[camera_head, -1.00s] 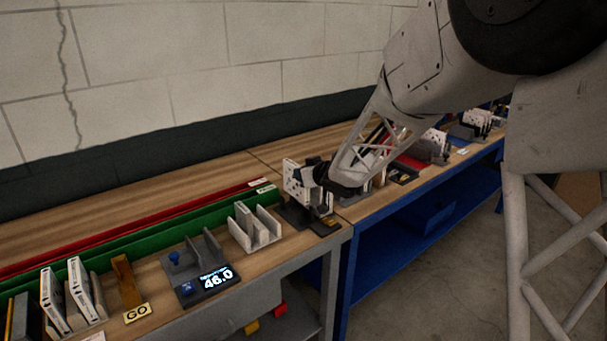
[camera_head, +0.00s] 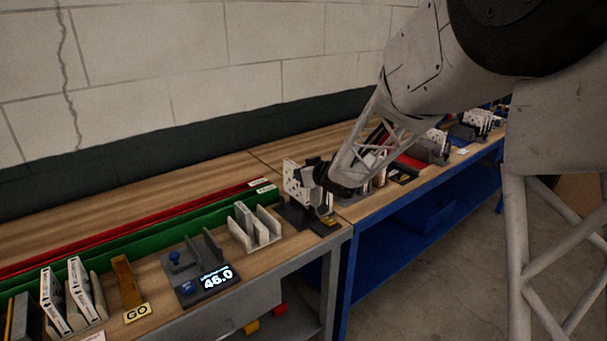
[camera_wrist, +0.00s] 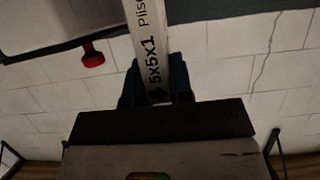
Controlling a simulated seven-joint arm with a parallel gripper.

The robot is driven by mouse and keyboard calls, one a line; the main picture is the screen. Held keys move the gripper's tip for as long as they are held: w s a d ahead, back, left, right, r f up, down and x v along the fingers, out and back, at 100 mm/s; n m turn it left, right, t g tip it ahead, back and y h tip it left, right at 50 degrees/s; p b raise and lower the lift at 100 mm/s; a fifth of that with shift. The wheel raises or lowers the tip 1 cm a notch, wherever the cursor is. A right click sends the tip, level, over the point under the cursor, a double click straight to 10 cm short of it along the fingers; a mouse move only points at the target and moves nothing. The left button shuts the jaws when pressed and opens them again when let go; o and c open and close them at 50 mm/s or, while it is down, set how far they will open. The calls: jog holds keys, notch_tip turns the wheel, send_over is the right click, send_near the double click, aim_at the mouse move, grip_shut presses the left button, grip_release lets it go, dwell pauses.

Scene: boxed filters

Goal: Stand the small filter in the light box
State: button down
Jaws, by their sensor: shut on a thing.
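My gripper (camera_head: 322,178) is at the right part of the near bench, by its corner. In the wrist view my gripper (camera_wrist: 157,88) is shut on a thin white filter (camera_wrist: 148,45), with its edge print "5x5x1" showing between the dark fingers. A white perforated panel (camera_head: 291,176) shows just left of the gripper in the head view; I cannot tell whether it is the held filter. A light grey slotted box (camera_head: 241,237) stands to the left of the gripper, apart from it, with upright dividers and no filter visible in it.
A dark gauge with a lit display (camera_head: 216,277) stands left of the light box. White labelled filters (camera_head: 52,300) stand upright at far left, near a wooden block (camera_head: 127,281) and GO sign (camera_head: 137,313). Green (camera_head: 150,238) and red (camera_head: 130,229) rails run behind. A dark stand (camera_head: 297,213) is beneath my gripper.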

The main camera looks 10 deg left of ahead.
aim_at(307, 194)
jog(key=shift+f, duration=3.4)
dwell(1.3)
jog(key=c, duration=0.9)
grip_release()
jog(key=shift+v, duration=3.9)
jog(key=shift+d+r, duration=0.1)
